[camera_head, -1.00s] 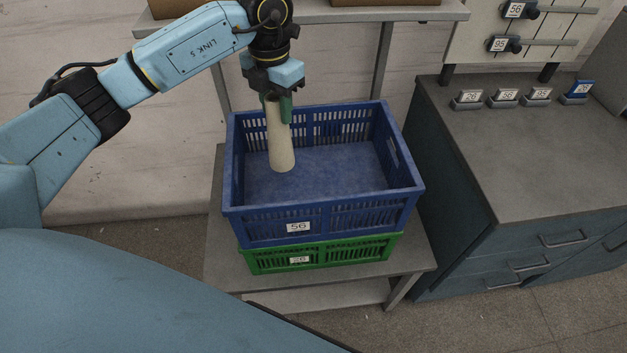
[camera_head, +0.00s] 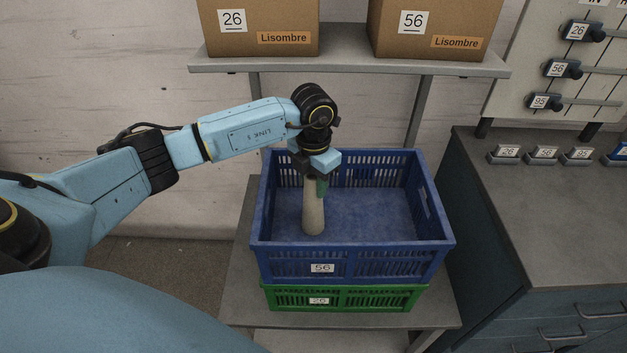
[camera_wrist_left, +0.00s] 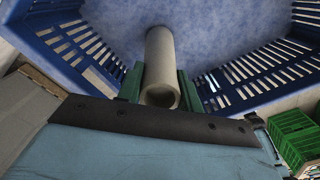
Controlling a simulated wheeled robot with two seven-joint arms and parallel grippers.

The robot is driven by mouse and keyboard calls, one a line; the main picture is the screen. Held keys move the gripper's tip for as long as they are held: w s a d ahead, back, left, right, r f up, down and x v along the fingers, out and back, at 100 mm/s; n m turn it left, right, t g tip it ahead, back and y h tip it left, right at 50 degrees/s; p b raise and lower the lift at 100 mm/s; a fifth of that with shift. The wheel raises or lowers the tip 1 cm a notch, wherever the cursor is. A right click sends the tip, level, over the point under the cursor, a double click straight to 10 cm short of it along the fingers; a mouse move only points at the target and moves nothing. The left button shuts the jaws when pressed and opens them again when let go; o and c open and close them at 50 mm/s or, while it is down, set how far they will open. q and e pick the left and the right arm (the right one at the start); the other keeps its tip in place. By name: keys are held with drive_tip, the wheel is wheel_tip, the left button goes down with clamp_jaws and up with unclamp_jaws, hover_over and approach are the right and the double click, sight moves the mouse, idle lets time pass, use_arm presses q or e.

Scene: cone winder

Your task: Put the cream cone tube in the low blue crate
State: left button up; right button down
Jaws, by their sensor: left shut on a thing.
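The cream cone tube (camera_head: 313,212) is upright inside the blue crate (camera_head: 348,262), near its left side. My left gripper (camera_head: 314,184) is shut on the tube's upper end, with its green fingers on either side. In the left wrist view the tube (camera_wrist_left: 160,62) lies between the green fingers (camera_wrist_left: 158,88), with the crate's blue floor beyond it. I cannot tell whether the tube's lower end touches the crate floor. The blue crate is labelled 56 and is otherwise empty. My right gripper is not in view.
The blue crate sits on a green crate (camera_head: 375,298) labelled 26, on a grey stand (camera_head: 240,290). A shelf (camera_head: 350,62) with cardboard boxes (camera_head: 262,28) labelled 26 and 56 is behind. A grey-topped cabinet (camera_head: 530,210) with numbered tags stands to the right.

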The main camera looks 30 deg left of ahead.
use_arm(q)
drive_tip(key=shift+f, duration=0.2)
drive_tip(key=o, duration=1.1)
drive_tip(key=shift+r, duration=0.1)
drive_tip(key=shift+r, duration=0.15)
wheel_tip(320, 180, up, 12)
drive_tip(key=shift+b, duration=0.3)
